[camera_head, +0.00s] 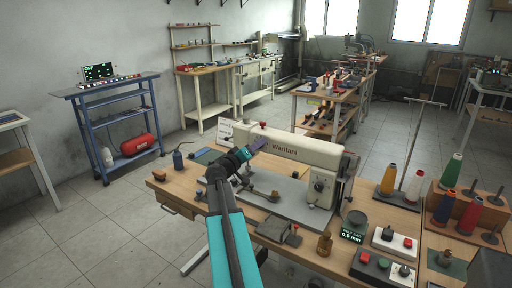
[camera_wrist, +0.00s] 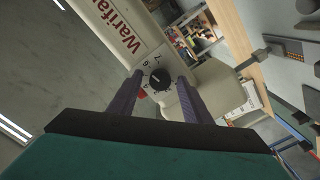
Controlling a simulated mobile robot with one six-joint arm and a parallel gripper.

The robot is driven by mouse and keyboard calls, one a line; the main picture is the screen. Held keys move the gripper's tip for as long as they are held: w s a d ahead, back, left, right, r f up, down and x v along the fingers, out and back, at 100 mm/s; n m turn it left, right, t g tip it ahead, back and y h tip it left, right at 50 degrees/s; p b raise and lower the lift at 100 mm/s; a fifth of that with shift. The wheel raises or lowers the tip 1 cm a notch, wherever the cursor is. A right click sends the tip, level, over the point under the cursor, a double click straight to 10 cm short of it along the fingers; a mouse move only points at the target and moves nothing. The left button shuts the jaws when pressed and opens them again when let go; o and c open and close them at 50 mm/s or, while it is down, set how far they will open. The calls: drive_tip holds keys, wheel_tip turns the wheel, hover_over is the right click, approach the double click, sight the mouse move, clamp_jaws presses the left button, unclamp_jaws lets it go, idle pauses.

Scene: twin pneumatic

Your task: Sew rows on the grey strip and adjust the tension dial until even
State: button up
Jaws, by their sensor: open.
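The cream sewing machine (camera_head: 285,146), lettered "Warifaru", stands on a wooden table. My gripper (camera_head: 262,143) has purple fingers and is open and empty, near the left part of the machine. In the wrist view its fingers (camera_wrist: 160,76) frame the dial without visible contact. I cannot clearly pick out the grey strip; a dark grey block (camera_head: 272,230) lies at the table's front edge.
A small display (camera_head: 353,236) reads 0.9 mm. Beside it are a white control box (camera_head: 395,241) and a dark button box (camera_head: 370,264). Thread cones (camera_head: 388,180) stand at the right. A blue cart (camera_head: 112,115) stands back left. Open floor lies left of the table.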

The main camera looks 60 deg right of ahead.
drive_tip(key=shift+c, duration=0.3)
drive_tip(key=c, duration=1)
drive_tip(key=shift+n+b, duration=0.3)
drive_tip(key=shift+n, duration=0.2)
drive_tip(key=shift+n+b, duration=0.6)
drive_tip(key=shift+n, duration=2.8)
